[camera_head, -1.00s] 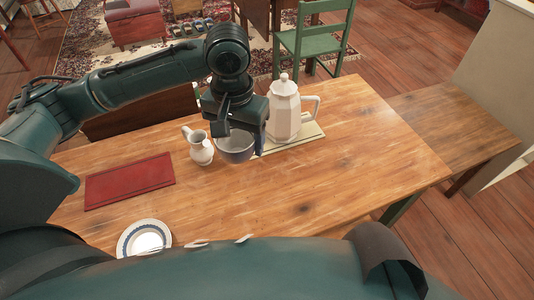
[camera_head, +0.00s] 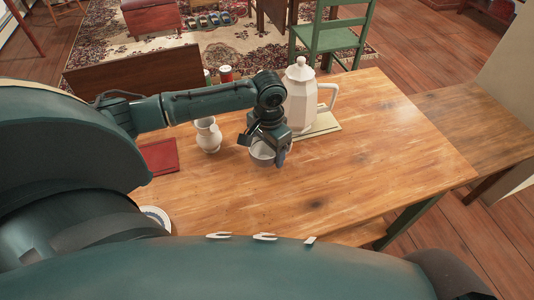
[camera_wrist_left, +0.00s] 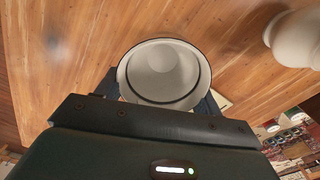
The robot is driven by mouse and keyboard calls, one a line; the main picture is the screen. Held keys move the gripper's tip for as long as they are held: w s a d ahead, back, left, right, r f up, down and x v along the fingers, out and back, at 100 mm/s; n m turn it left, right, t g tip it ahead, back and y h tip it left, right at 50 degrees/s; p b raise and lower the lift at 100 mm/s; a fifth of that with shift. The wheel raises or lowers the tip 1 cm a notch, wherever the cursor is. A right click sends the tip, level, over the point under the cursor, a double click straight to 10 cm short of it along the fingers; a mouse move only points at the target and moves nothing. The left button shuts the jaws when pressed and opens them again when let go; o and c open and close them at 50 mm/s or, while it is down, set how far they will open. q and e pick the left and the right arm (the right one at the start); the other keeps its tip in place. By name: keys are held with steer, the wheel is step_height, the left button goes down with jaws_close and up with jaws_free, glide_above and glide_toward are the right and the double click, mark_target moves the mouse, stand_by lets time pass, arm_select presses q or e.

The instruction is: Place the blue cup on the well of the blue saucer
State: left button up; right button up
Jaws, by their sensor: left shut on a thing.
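The blue cup (camera_head: 262,155) looks pale grey-blue and hangs in my left gripper (camera_head: 267,147), right of the small white jug. In the left wrist view I look down into the cup's pale interior and dark-edged rim (camera_wrist_left: 165,72); the gripper is shut on it, with a finger at either side. I cannot tell how high it is above the table. The blue saucer (camera_head: 156,214), white with a blue ring, lies on the table at the near left; my own body hides most of it. My right gripper is not in view.
A white jug (camera_head: 208,135) stands just left of the cup. A tall white pot (camera_head: 299,98) stands behind on a pale board (camera_head: 322,126). A red mat (camera_head: 160,156) is partly hidden by my arm. The wooden table (camera_head: 380,150) is clear on the right.

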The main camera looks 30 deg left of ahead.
arm_select(q)
steer(key=shift+f, duration=1.55)
steer(key=shift+f, duration=0.15)
steer(key=o, duration=1.1)
steer(key=shift+c, duration=0.2)
